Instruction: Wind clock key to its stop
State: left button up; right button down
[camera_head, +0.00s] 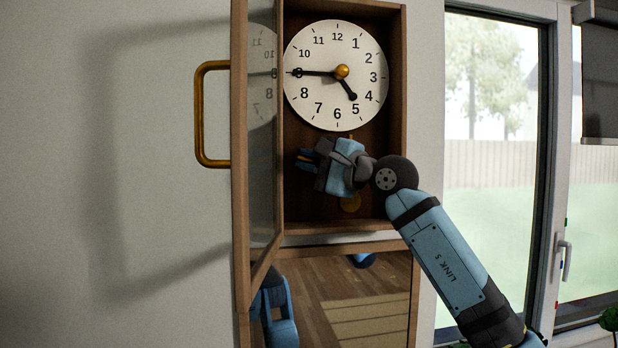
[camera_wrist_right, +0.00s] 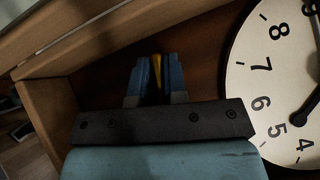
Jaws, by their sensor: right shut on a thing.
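The clock face (camera_head: 336,76) is white with black numbers and hands and a gold centre knob (camera_head: 342,71). It sits in the upper part of an open wooden case (camera_head: 396,130). My right gripper (camera_head: 304,160) is inside the case, below the face and pointing left. In the right wrist view its fingers (camera_wrist_right: 157,80) are shut on a narrow gold piece, which looks like the key (camera_wrist_right: 157,66). The fingers hide most of it. In the head view I cannot make out the key. My left gripper is not in view.
The glass door (camera_head: 262,140) stands open at left, with a large brass handle (camera_head: 198,115). A reflective panel (camera_head: 345,295) is below the case. A window (camera_head: 495,150) is to the right.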

jog(key=shift+f+m+t+b, duration=0.3)
jog(key=shift+m+t+b, duration=0.35)
jog(key=shift+b, duration=0.25)
jog(key=shift+r+m+t+y+b, duration=0.15)
jog(key=shift+m+t+y+b, duration=0.45)
jog(key=shift+m+b, duration=0.55)
jog(key=shift+m+t, duration=0.3)
jog(key=shift+t, duration=0.05)
jog(key=shift+r, duration=0.15)
jog(key=c, duration=1.2)
grip_release()
jog(key=shift+o, duration=0.2)
jog(key=shift+d, duration=0.1)
